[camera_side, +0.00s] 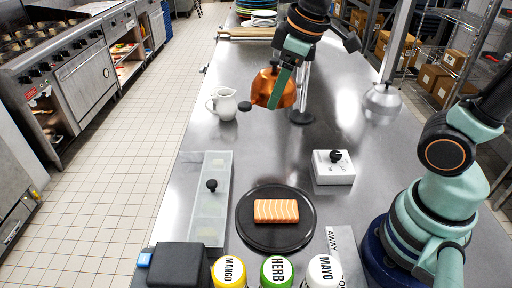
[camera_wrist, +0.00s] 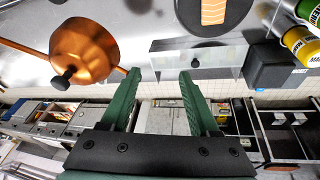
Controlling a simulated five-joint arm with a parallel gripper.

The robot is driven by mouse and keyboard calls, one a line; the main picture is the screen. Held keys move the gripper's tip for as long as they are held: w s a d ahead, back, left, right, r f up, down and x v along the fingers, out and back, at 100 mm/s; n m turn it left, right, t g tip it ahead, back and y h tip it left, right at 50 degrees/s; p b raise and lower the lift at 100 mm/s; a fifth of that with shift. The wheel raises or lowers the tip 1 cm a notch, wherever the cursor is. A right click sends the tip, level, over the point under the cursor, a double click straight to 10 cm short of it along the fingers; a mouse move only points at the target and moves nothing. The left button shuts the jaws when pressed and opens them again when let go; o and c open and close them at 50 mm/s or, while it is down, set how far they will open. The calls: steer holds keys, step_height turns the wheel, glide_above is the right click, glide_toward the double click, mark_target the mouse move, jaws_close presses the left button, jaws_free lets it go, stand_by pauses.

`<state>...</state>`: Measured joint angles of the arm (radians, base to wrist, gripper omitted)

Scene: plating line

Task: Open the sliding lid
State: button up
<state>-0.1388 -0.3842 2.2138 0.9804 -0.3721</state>
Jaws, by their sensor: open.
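A long, narrow box (camera_side: 221,165) with a translucent top stands left of the dark plate in the side view. Its lid (camera_side: 208,203) bears a black knob (camera_side: 212,185) and appears to lie over the box; its exact edges are hard to make out. The box also shows in the wrist view (camera_wrist: 225,58), beyond my fingertips, with the knob (camera_wrist: 195,62) near its middle. My gripper (camera_side: 275,106) is up and behind the box in the side view, clear of the lid. In the wrist view my gripper (camera_wrist: 159,74) has its green fingers wide apart with nothing between them.
A copper dome (camera_wrist: 85,52) with a black knob is close beside my left finger. A white pitcher (camera_side: 224,104) stands behind the box. A white box (camera_side: 334,176) with a black knob, a plate (camera_side: 250,238) with salmon (camera_side: 276,211), and sauce bottles (camera_side: 277,272) are nearby.

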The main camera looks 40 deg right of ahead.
steer(key=w+a+f+n+g, duration=0.2)
steer(key=w+a+n, duration=0.2)
steer(key=a+n, duration=0.2)
steer(key=n+g, duration=0.2)
steer(key=n, duration=0.4)
glide_toward(211, 182)
steer(key=shift+h, duration=0.3)
steer(key=f, duration=0.8)
steer(key=shift+s+a+f, duration=0.15)
steer(key=shift+a, duration=0.1)
jaws_close()
